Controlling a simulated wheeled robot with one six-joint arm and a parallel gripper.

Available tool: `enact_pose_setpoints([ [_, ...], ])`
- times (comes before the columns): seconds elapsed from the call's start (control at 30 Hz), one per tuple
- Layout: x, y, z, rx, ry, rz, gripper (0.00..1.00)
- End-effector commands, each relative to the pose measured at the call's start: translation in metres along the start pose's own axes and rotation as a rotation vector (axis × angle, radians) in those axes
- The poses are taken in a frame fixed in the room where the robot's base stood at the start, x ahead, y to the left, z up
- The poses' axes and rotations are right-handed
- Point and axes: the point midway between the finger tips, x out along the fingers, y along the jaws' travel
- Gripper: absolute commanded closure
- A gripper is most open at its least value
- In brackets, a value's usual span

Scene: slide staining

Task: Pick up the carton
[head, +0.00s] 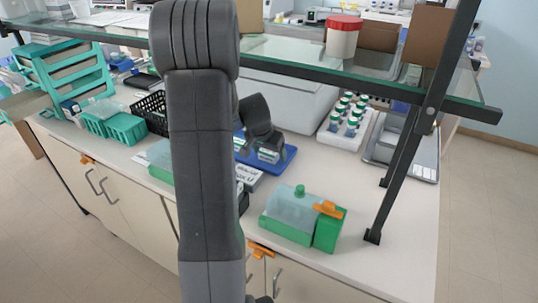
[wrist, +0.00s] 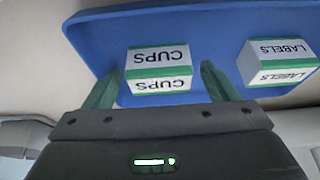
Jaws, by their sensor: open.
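Two small white-and-green cartons sit on a blue tray (wrist: 90,42) in the wrist view. The carton marked CUPS (wrist: 158,68) shows between the fingers of my gripper (wrist: 161,70), which is open, with one green finger to each side. A gap shows between each finger and the carton. The carton marked LABELS (wrist: 280,60) stands to the right, outside the fingers. In the head view my dark gripper is over the blue tray (head: 286,163), close to a carton (head: 268,155); its fingertips are hard to make out, and my arm hides part of the tray.
A green and clear box with an orange clip (head: 300,215) stands near the bench's front edge. A white rack of bottles (head: 347,122) is behind right. A black basket (head: 150,110) and teal racks (head: 123,128) are left. A glass shelf (head: 290,52) spans above; its dark post (head: 405,165) is right.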

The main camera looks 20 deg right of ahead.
Motion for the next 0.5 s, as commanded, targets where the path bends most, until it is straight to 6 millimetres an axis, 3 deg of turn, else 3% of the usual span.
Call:
enact_pose_setpoints([
  [0.2,0.0008,0.0000,0.0001,0.000,0.000,0.000,0.20],
  [0.43,0.0006,-0.0001,0.0001,0.000,0.000,0.000,0.63],
  [0.5,0.0006,-0.0001,0.0000,0.000,0.000,0.000,0.68],
])
